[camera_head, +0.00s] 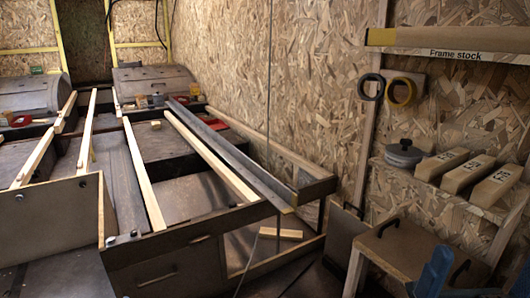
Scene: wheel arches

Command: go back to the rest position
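Neither of my grippers shows in the head view, and I see no arm that I can be sure is mine. The task names no object. A low wooden frame (185,244) with a dark front fills the left and middle. Pale wooden strips (210,156) lie lengthwise across it. A long dark rail (235,155) runs along its right side. A blue object (435,272) stands at the bottom right edge, cut off by the picture; I cannot tell what it is.
A shelf (440,193) on the right wall holds several labelled wooden blocks (441,164) and a grey round lidded thing (404,153). Two tape rolls (402,92) hang above. A wooden box (404,247) with black handles stands below. Rounded wheel arches (154,82) are at the back.

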